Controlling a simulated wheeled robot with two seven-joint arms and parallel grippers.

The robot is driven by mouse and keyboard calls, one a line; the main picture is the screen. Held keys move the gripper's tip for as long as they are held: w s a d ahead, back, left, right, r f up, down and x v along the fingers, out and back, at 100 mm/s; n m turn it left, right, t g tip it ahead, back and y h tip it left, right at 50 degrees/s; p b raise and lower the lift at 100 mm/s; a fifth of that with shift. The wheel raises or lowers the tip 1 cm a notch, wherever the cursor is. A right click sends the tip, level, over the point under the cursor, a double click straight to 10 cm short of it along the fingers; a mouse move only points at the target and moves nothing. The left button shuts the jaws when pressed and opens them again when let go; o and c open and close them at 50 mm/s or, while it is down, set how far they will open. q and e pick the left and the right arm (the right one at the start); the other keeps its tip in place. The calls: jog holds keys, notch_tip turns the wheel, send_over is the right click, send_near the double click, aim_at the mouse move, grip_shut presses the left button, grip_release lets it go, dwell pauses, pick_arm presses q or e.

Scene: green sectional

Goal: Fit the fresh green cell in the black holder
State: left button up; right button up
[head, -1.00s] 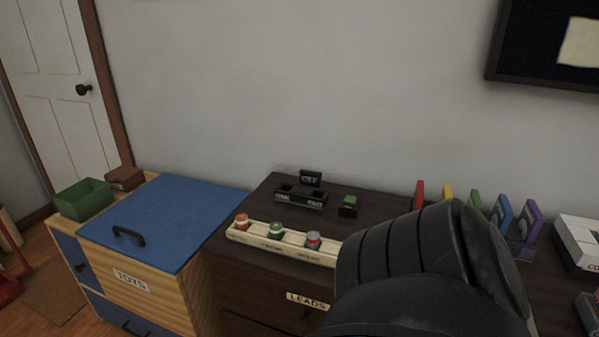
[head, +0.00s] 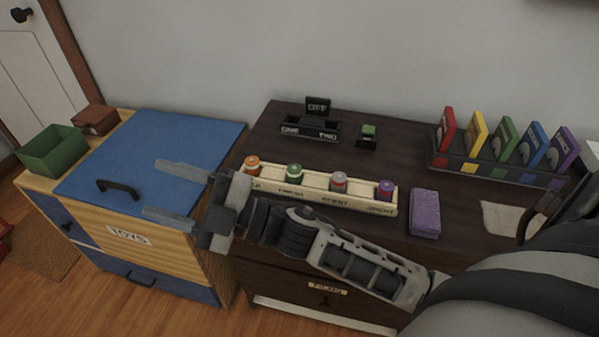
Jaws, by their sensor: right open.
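The green cell (head: 294,172) stands upright in a cream rack (head: 362,205), in the section that seems to read FRESH. An orange cell (head: 251,164), a grey-and-red cell (head: 338,181) and a purple cell (head: 385,189) stand in the same rack. The black holder (head: 310,130), marked ONE and TWO with an OFF sign behind, sits further back on the dark dresser; its slots look empty. My right gripper (head: 156,189) is open and empty, pointing left over the front of the blue-topped toy chest, left of the rack. My left gripper is out of view.
A small black block with a green top (head: 367,135) stands right of the holder. A purple sponge-like block (head: 425,213) lies right of the rack. A rack of coloured cases (head: 500,172) stands at the back right.

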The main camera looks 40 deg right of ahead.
notch_tip(320, 180, up, 2)
jog(key=s+a+n+g+y, duration=0.1)
jog(key=a+n+g+y, duration=0.25)
jog(key=n+g, duration=0.6)
jog(key=n+g+h, duration=0.5)
jog(key=n+h, duration=0.6)
jog(key=h, duration=1)
send_over(294, 168)
jog(key=f, duration=0.9)
jog(key=shift+s+a+f, duration=0.1)
jog(key=shift+s+f, duration=0.1)
jog(key=shift+f, duration=0.2)
jog(key=shift+w+f, duration=0.2)
jog(key=shift+f, duration=2.95)
jog(key=c, duration=1.1)
